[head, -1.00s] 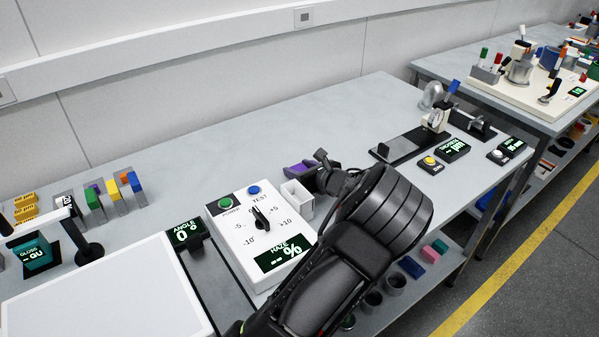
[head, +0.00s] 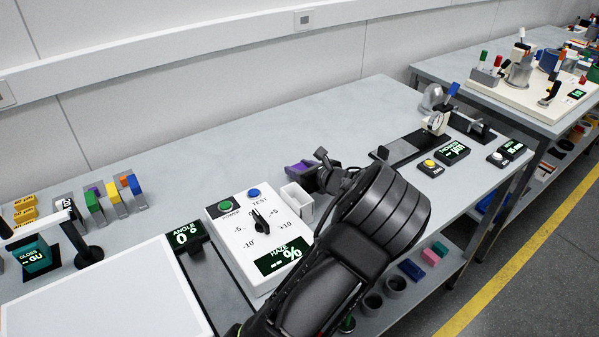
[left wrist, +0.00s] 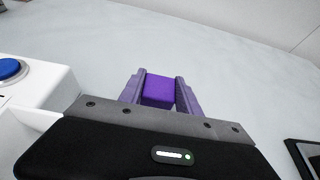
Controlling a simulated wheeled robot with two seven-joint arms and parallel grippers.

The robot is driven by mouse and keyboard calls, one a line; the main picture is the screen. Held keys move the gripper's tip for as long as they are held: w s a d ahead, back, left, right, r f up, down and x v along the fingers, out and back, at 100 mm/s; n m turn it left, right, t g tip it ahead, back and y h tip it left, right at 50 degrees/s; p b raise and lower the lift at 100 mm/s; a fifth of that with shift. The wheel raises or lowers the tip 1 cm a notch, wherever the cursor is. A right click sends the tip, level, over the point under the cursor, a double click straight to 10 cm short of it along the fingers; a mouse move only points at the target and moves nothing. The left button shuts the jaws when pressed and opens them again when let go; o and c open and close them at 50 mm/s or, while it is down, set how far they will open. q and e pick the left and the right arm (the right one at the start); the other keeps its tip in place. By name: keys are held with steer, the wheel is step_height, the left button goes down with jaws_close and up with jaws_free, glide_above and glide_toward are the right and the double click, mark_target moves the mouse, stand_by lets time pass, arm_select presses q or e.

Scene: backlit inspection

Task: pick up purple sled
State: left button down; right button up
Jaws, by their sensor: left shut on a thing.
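The purple sled (head: 299,168) shows in the head view at the tip of my left gripper (head: 306,172), just behind the white open box on the control panel's right side. In the left wrist view the bright purple sled (left wrist: 158,91) sits between the two fingers of my left gripper (left wrist: 160,93), which are shut on it. Its lower part is hidden by the gripper body. I cannot tell whether it touches the bench. My right gripper is not in view.
The white haze panel (head: 255,225) with a knob and buttons stands left of the gripper, its small white box (head: 298,200) very close. A thickness gauge (head: 436,124) stands at the right. The bench behind (head: 230,150) is clear.

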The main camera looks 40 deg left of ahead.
mark_target(300, 168)
arm_select(q)
step_height(300, 168, up, 9)
steer(key=shift+f, duration=0.1)
stand_by(0.7)
